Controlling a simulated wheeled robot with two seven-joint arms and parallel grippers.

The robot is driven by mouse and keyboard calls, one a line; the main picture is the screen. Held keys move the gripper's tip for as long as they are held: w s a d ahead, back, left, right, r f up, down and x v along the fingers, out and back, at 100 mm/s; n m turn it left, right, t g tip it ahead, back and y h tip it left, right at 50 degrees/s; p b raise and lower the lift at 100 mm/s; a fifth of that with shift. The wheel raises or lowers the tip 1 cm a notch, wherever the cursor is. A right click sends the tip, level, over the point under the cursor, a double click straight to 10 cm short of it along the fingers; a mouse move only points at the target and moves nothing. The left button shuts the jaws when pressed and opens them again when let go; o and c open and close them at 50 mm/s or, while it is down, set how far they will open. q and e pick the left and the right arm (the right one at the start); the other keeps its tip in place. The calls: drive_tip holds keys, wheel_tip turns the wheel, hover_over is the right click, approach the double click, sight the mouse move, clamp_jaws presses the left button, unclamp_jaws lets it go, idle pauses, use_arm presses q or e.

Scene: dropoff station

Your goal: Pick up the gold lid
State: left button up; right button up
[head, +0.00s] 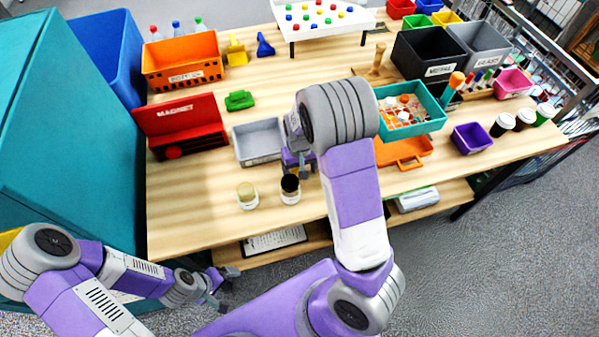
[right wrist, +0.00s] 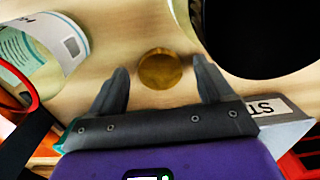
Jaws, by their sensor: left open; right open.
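The gold lid (right wrist: 159,69) is a small round disc lying flat on the wooden table, seen in the right wrist view. It lies between the spread fingers of my right gripper (right wrist: 160,72), which is open and empty. I cannot make the lid out in the head view, where my right arm covers part of the table. In the head view my right gripper (head: 303,172) is low over the table beside the grey bin. My left gripper (head: 222,290) is open and empty, low in front of the table's left front corner.
A dark-topped jar (head: 290,188) and a tan-topped jar (head: 247,195) stand near the front edge. A grey bin (head: 258,155), red box (head: 190,133), teal tray (head: 437,122) and orange case (head: 405,155) stand nearby. The table's front left is clear.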

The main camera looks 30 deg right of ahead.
drive_tip(key=shift+c, duration=0.5)
drive_tip(key=shift+r, duration=0.1)
drive_tip(key=c, duration=1.1)
